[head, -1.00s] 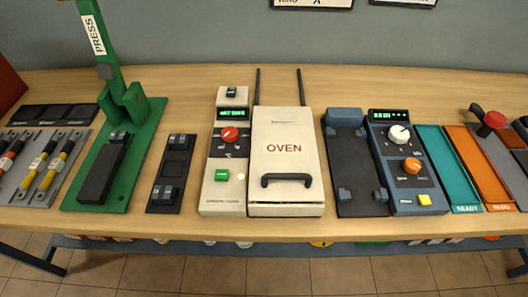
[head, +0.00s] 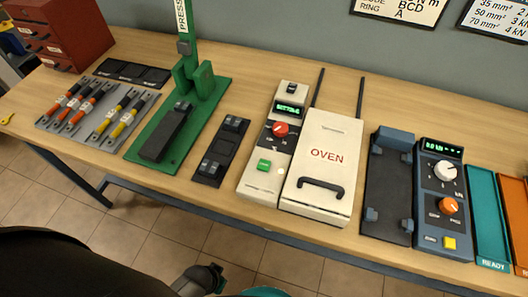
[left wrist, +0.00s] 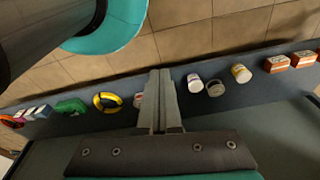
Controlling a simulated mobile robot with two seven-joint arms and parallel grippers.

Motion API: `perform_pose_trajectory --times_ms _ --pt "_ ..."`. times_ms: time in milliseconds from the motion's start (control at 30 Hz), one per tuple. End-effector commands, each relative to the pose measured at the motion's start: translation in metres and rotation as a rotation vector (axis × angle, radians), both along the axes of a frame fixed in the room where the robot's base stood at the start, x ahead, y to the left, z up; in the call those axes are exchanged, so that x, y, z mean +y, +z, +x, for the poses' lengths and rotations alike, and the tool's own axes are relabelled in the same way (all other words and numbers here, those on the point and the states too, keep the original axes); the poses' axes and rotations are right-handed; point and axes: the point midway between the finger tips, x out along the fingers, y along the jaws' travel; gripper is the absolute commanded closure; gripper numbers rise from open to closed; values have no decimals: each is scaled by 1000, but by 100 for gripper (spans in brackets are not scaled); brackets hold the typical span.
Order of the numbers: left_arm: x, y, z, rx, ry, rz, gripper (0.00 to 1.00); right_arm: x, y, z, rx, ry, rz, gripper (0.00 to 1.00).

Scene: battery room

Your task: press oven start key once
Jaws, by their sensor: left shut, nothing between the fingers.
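The cream oven (head: 320,165) with the red word OVEN stands on the wooden bench in the head view. Its control panel (head: 270,150) is on its left side, with a lit green display, a red knob (head: 280,129) and a green key (head: 264,165). A small white round button sits right of the green key. My left gripper (left wrist: 159,78) shows in the left wrist view with its two grey fingers together and nothing between them. It is apart from the oven, above a dark shelf.
A green press (head: 190,105) and a dark fixture (head: 220,150) stand left of the oven. A blue-grey device (head: 443,200) stands to its right. The bench's front edge is clear before the oven. A lower shelf (left wrist: 232,100) holds tape rolls, a yellow ring and boxes.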

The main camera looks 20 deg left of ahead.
Motion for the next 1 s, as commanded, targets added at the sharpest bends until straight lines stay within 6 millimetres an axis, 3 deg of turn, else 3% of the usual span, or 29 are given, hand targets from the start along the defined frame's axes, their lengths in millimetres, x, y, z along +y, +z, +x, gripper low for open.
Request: perform_pose_trajectory --times_ms 33,300,600,800,1000 --pt "-3 36 17 -20 2 -7 100 -2 21 0 0 0 -2 50" --pt "-19 173 79 -82 1 -46 100 -5 76 1 -1 -4 -7 50" --pt "-37 295 116 -150 -31 -114 100 -5 118 1 -1 -4 -7 50" --pt "-64 338 160 -230 -78 -297 100 -5 138 1 -1 -4 -7 50" --pt "-70 374 204 -284 -58 -473 100 -5 156 1 -1 -3 -7 50"
